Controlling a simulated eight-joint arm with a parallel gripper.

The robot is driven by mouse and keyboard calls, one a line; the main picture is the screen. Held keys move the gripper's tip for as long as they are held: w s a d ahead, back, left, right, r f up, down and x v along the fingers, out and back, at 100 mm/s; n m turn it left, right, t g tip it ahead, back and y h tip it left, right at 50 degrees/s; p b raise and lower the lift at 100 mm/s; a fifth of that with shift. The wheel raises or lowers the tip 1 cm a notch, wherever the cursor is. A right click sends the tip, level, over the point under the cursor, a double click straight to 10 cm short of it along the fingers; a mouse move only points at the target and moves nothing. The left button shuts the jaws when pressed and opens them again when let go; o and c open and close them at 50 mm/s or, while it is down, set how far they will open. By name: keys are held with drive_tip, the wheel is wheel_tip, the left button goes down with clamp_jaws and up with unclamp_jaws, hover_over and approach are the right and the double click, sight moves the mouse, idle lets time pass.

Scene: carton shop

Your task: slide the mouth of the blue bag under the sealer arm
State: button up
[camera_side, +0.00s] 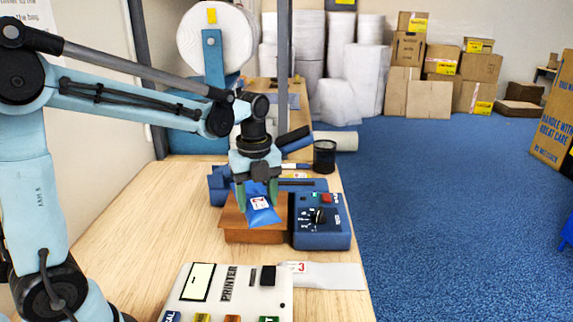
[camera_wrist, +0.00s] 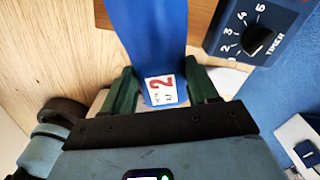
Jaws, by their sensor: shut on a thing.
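The blue bag (camera_side: 262,215) hangs tilted from my gripper (camera_side: 258,192), above a brown block (camera_side: 252,236). In the wrist view the bag (camera_wrist: 145,35) runs away from my gripper (camera_wrist: 160,92), and a white label with a red 2 lies between the green fingers. The fingers are shut on the bag at that end. The sealer's blue timer box (camera_side: 322,228) stands right of the block and shows at the top right of the wrist view (camera_wrist: 262,32). A blue bar (camera_side: 312,184), seemingly the sealer arm, lies behind my gripper, which partly hides it. I cannot tell the bag's mouth clearly.
A white printer (camera_side: 225,297) and a pale flat bag marked 3 (camera_side: 335,275) lie at the front of the wooden bench (camera_side: 130,225). A black cup (camera_side: 324,156) and rolls stand behind the sealer. The bench left of the block is clear.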

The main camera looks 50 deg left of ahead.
sight(265, 192)
drive_tip(key=w+m, duration=0.1)
drive_tip(key=m, duration=0.1)
drive_tip(key=w+a+m, duration=0.1)
drive_tip(key=m, duration=0.1)
drive_tip(key=shift+w+a+r, duration=0.1)
drive_tip(key=shift+a, duration=0.05)
drive_tip(key=shift+w+a+f, duration=0.15)
drive_tip(key=shift+f, duration=0.55)
drive_tip(key=shift+w+a+f, duration=0.2)
drive_tip(key=shift+f, duration=0.5)
drive_tip(key=shift+w+a+f, duration=0.15)
drive_tip(key=shift+f, duration=0.55)
drive_tip(key=shift+w+a+f, duration=0.2)
drive_tip(key=shift+w+a, duration=0.5)
drive_tip(key=shift+w+a+f, duration=0.25)
drive_tip(key=shift+w+a, duration=0.45)
drive_tip(key=shift+w, duration=0.05)
drive_tip(key=shift+w+a+f, duration=0.2)
drive_tip(key=shift+w+a, duration=0.5)
drive_tip(key=shift+f, duration=0.15)
drive_tip(key=o, duration=1.2)
drive_tip(key=shift+s+d+r, duration=0.15)
drive_tip(key=shift+r, duration=0.85)
drive_tip(key=shift+s+d+r, duration=0.1)
drive_tip(key=shift+s+r, duration=0.05)
drive_tip(key=shift+r, duration=0.9)
drive_tip(key=shift+s+d+r, duration=0.15)
drive_tip(key=shift+r, duration=0.85)
